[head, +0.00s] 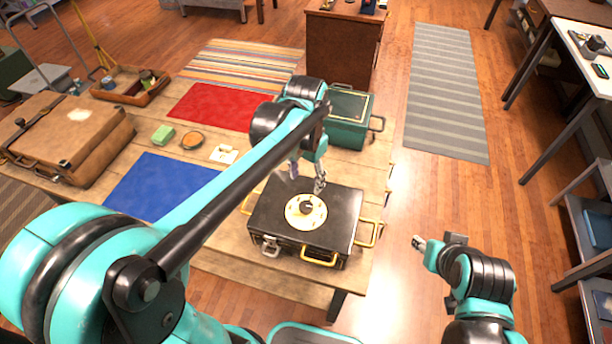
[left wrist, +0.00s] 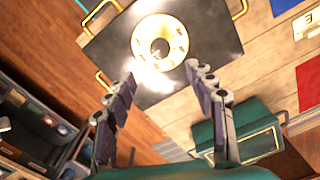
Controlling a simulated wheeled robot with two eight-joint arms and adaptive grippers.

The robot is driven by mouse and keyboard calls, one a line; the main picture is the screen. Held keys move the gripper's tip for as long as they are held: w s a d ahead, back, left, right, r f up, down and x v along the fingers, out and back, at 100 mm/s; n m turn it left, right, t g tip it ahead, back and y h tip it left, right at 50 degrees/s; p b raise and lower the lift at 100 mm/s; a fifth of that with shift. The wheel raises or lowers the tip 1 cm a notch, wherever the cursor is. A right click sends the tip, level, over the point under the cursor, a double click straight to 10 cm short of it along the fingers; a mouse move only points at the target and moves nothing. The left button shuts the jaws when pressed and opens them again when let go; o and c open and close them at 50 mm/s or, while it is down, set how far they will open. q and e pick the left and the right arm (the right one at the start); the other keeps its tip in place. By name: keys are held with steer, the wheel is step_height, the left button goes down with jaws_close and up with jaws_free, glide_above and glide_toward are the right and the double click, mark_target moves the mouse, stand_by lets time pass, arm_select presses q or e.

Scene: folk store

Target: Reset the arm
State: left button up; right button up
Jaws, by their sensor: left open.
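My left gripper (head: 308,181) is over the back part of a black box (head: 337,226) with gold handles and a cream round dial on its lid (head: 303,212). In the left wrist view, the two fingers of the left gripper (left wrist: 160,84) are apart with nothing between them, and the dial (left wrist: 178,32) shows just beyond their tips. My right arm comes in at the lower right of the head view, with its gripper (head: 419,243) off the table's right side. Whether the right gripper is open or shut cannot be made out.
The wooden table (head: 262,286) also holds a green box (head: 345,136), a red mat (head: 215,106), a blue mat (head: 150,186), a brown case (head: 75,135) and a wooden tray (head: 128,97).

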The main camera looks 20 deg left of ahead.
stand_by(0.5)
arm_select(q)
steer(key=s+a+f+n+t+b, duration=0.4)
steer(key=s+t, duration=0.3)
steer(key=s, duration=0.3)
steer(key=shift+s+a+f+n+b, duration=0.25)
steer(key=shift+a+f+n+b, duration=0.25)
steer(key=shift+f, duration=0.4)
